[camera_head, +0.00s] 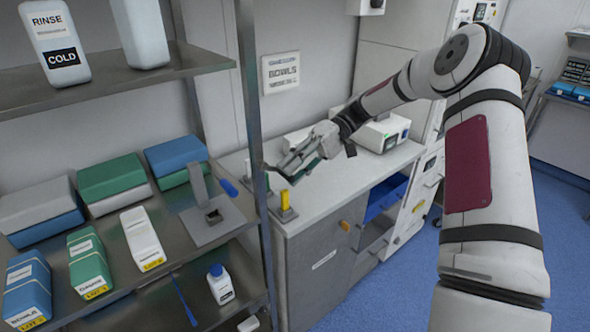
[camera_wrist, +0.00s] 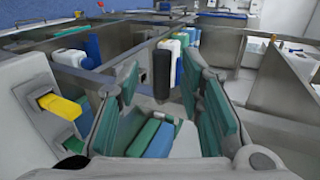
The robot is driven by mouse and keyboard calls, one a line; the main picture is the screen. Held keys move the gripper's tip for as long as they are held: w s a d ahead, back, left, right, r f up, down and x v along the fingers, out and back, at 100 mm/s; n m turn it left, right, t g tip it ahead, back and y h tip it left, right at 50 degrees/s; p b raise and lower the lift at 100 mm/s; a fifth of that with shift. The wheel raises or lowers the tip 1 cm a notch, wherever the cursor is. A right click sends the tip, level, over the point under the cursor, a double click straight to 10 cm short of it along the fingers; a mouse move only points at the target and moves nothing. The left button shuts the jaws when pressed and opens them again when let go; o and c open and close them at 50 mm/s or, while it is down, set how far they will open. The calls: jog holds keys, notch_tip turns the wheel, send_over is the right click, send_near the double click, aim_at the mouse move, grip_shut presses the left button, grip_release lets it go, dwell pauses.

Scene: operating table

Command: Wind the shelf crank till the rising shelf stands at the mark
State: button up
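My gripper (camera_head: 283,172) is beside the upright post of the metal rack, above the near end of the white counter. In the wrist view its two teal-padded fingers (camera_wrist: 162,85) are wide apart with nothing pinched between them. A black upright cylinder (camera_wrist: 163,72), which looks like the crank's handle, shows between the fingers, near or beyond their tips; contact is not visible. The crank's arm and hub are hard to make out. The loaded metal shelf (camera_head: 150,292) holds boxes and bottles; I cannot tell if it is the rising one. A yellow tab (camera_head: 284,201) on a grey block may be the mark.
The rack post (camera_head: 250,100) stands close to my gripper. An upper shelf (camera_head: 110,90) carries white bottles, one labelled RINSE COLD. A grey plate with a slotted upright (camera_head: 212,222) sits on the lower shelf. Blue floor (camera_head: 390,290) is free at the right.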

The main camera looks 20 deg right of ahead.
jog(key=shift+d+r, duration=0.1)
jog(key=v, duration=1.1)
jog(key=shift+w+d, duration=0.2)
jog(key=shift+d, duration=0.15)
jog(key=shift+r, duration=0.1)
jog(key=s+a+r+m+t+h, duration=0.2)
jog(key=s+a+r+h, duration=0.7)
jog(key=s+a, duration=0.35)
jog(key=s+f+m+t+h, duration=0.1)
jog(key=s+t+h, duration=0.2)
jog(key=s, duration=1.6)
jog(key=shift+m+t+h, duration=0.3)
jog(key=shift+t, duration=1.9)
jog(key=shift+d, duration=0.1)
